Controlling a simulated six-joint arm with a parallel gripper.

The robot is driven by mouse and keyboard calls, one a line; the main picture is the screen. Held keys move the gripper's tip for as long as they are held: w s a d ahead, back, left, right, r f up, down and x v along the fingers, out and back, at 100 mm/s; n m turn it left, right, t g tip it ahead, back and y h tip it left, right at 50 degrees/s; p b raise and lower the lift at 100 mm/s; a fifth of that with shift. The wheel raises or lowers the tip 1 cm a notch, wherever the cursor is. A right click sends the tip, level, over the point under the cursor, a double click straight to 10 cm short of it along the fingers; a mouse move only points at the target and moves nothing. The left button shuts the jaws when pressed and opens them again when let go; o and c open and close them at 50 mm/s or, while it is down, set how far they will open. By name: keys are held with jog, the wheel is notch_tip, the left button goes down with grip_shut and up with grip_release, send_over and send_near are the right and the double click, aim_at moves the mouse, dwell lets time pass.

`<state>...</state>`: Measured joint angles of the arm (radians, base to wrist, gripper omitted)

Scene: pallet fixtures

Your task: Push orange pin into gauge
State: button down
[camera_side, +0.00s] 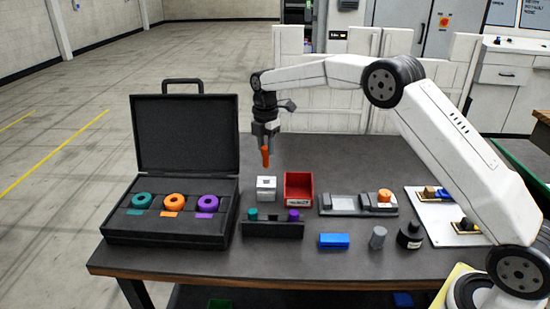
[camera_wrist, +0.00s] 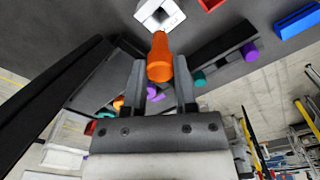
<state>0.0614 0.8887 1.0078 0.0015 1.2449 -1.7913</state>
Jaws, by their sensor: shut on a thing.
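The orange pin (camera_side: 265,158) hangs upright below my gripper (camera_side: 265,139), which is shut on its upper part. In the wrist view the pin (camera_wrist: 160,58) sits between the two fingers of my gripper (camera_wrist: 160,85). A small pale metal block (camera_side: 266,190), which looks like the gauge, stands on the table below the pin. Its dark square opening shows in the wrist view on the block (camera_wrist: 150,8). The pin's lower end is above the block and apart from it in the side view. In the wrist view the pin covers part of the block.
A red bin (camera_side: 299,189) stands close right of the block. A black rack (camera_side: 273,230) with a teal pin and a purple pin is in front. An open black case (camera_side: 170,236) with coloured rings is at left. A grey fixture (camera_side: 345,211) and blue block (camera_side: 334,240) are at right.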

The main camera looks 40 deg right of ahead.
aim_at(266, 167)
jog(key=shift+f, duration=2.05)
jog(key=shift+f, duration=1.25)
dwell(0.5)
grip_release()
dwell(0.4)
jog(key=shift+r, duration=4.55)
grip_shut()
